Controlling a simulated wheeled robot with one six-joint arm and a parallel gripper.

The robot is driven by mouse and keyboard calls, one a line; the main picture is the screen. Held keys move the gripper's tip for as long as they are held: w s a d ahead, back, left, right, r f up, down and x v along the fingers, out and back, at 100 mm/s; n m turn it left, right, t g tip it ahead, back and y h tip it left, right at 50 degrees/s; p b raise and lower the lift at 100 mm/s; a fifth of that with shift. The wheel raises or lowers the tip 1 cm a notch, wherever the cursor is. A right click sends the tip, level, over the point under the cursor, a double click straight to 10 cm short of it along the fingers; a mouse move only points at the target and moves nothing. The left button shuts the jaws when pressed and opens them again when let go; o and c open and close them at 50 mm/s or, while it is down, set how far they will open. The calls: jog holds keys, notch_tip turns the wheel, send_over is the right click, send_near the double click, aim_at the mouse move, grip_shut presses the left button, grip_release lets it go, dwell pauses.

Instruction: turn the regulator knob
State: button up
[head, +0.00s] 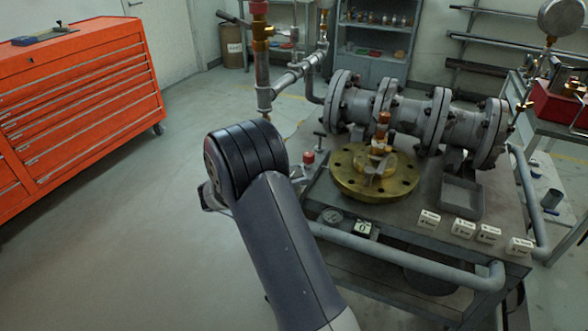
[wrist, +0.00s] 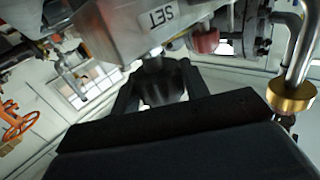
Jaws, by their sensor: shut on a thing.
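The regulator knob (wrist: 160,88) is a dark round knob in the middle of the wrist view, below a grey metal body (wrist: 150,25) with a label reading "SET", seen upside down. My gripper (wrist: 158,76) has one dark finger on each side of the knob and is shut on it. The lower part of the wrist view is filled by my own gripper body. In the head view my arm covers the knob and the gripper fingers.
A steel bench (head: 400,235) on the right carries a brass flange (head: 375,185), a large grey flanged pipe (head: 435,115), a small tray (head: 462,197) and several labelled blocks (head: 463,228). A vertical pipe (head: 262,75) stands behind my arm. An orange tool chest (head: 80,105) is at left, with clear floor between.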

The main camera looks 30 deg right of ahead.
jog(key=shift+r+m+g+y+p, duration=0.1)
jog(key=shift+m+g+y+p, duration=0.25)
jog(key=shift+m+g, duration=0.85)
jog(key=shift+m+g+y+p, duration=0.2)
jog(key=shift+m+g+y, duration=0.4)
jog(key=shift+g, duration=1.1)
jog(key=shift+m+g, duration=0.3)
jog(key=o, duration=1)
jog(key=shift+c, duration=0.2)
